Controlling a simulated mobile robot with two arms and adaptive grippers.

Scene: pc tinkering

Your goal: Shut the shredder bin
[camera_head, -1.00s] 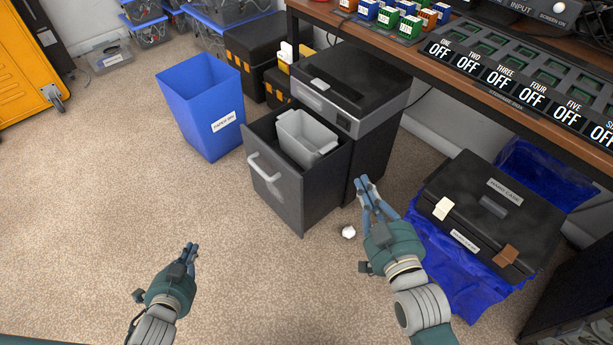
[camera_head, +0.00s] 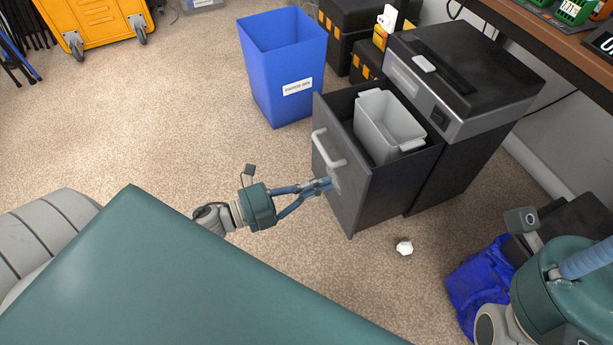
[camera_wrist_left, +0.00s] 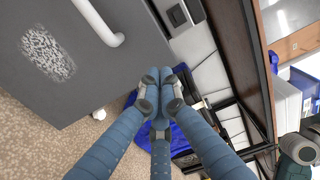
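The shredder (camera_head: 515,100) is a black and grey cabinet at the upper right of the head view. Its dark grey bin drawer (camera_head: 378,188) is pulled out towards the left, with a light grey container (camera_head: 385,125) inside. A white handle (camera_head: 328,150) is on the drawer front, which also shows in the left wrist view (camera_wrist_left: 110,75). My left gripper (camera_head: 328,184) is shut and empty, with its fingertips at or very near the drawer front, below the handle. Contact is not clear. My right gripper's wrist is at the lower right; its fingertips are cut off.
A blue paper bin (camera_head: 283,75) stands left of the drawer. A crumpled white paper ball (camera_head: 404,247) lies on the carpet in front of the shredder. A blue sheet (camera_head: 475,285) and a dark case are at the right, near the desk (camera_head: 560,40).

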